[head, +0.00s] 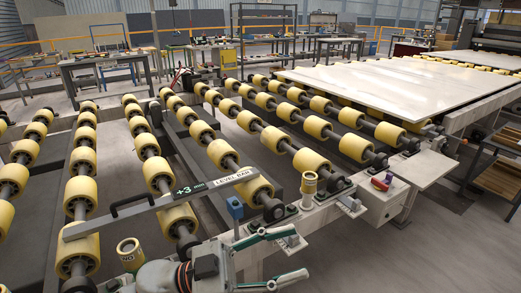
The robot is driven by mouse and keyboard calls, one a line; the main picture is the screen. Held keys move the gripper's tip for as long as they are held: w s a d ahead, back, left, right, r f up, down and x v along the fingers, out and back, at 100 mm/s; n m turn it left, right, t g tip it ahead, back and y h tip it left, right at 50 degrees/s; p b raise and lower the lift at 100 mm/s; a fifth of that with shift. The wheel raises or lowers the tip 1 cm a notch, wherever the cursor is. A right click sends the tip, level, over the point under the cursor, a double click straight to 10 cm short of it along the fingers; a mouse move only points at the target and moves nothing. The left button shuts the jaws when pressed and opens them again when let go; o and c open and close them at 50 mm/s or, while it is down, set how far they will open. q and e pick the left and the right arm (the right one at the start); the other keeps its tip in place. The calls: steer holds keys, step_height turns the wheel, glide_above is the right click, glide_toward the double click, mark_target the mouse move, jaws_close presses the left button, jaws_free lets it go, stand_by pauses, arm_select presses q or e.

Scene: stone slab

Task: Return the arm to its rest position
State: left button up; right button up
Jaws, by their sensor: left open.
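My left gripper (300,252) is at the bottom centre of the head view, its arm rising from the bottom edge. Its two green-and-grey fingers are spread apart, pointing right, with nothing visible between them. It appears in front of the conveyor's near frame and the grey floor. My right gripper is not in view.
A long grey level bar (150,207) marked "LEVEL BAR" and "+3" lies across yellow rollers. A pale slab (400,90) lies behind.

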arm_select(q)
steer(key=w+a+f+n+t+y+p, duration=0.1)
steer(key=w+a+f+n+t+y, duration=0.2)
steer(key=a+f+n+t+y, duration=0.5)
steer(key=w+a+f+n+t+y, duration=0.4)
steer(key=a+f+n+t, duration=0.2)
steer(key=f, duration=0.4)
steer(key=s+a+f+n+g+y, duration=0.1)
steer(key=s+a+f, duration=0.4)
steer(key=f, duration=0.5)
steer(key=s+a+f+n+g+y+p, duration=0.1)
steer(key=s+a+f+g+y, duration=0.3)
steer(key=s+f, duration=0.6)
steer(key=shift+s+a+y, duration=0.2)
steer(key=shift+a+y, duration=0.65)
steer(key=shift+y, duration=0.15)
